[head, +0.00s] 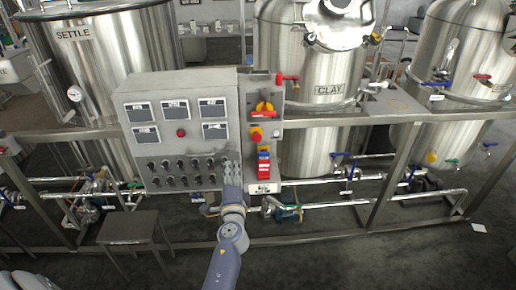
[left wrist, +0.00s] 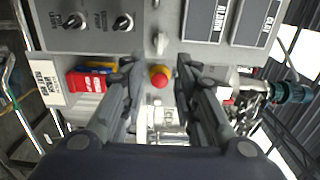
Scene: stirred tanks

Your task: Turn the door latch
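The grey control cabinet (head: 180,85) stands in the middle of the head view. A small pale grey turn handle (left wrist: 160,42) shows on its door in the left wrist view, between the black knobs and the dark display plates. It looks like the door latch. In the head view my left gripper is in front of that area and I cannot make the handle out. My left gripper (head: 232,170) is at the cabinet's lower right edge. In the left wrist view its two fingers are apart and empty, with the handle beyond the gap between them. My right gripper is not in view.
A red and yellow stop button (left wrist: 158,76) shows between the fingers. Red, yellow and blue parts (head: 263,165) hang beside the cabinet, below a red and yellow rotary switch (head: 265,109). A stool (head: 128,228) stands at lower left. Pipes and steel tanks (head: 95,60) surround the cabinet.

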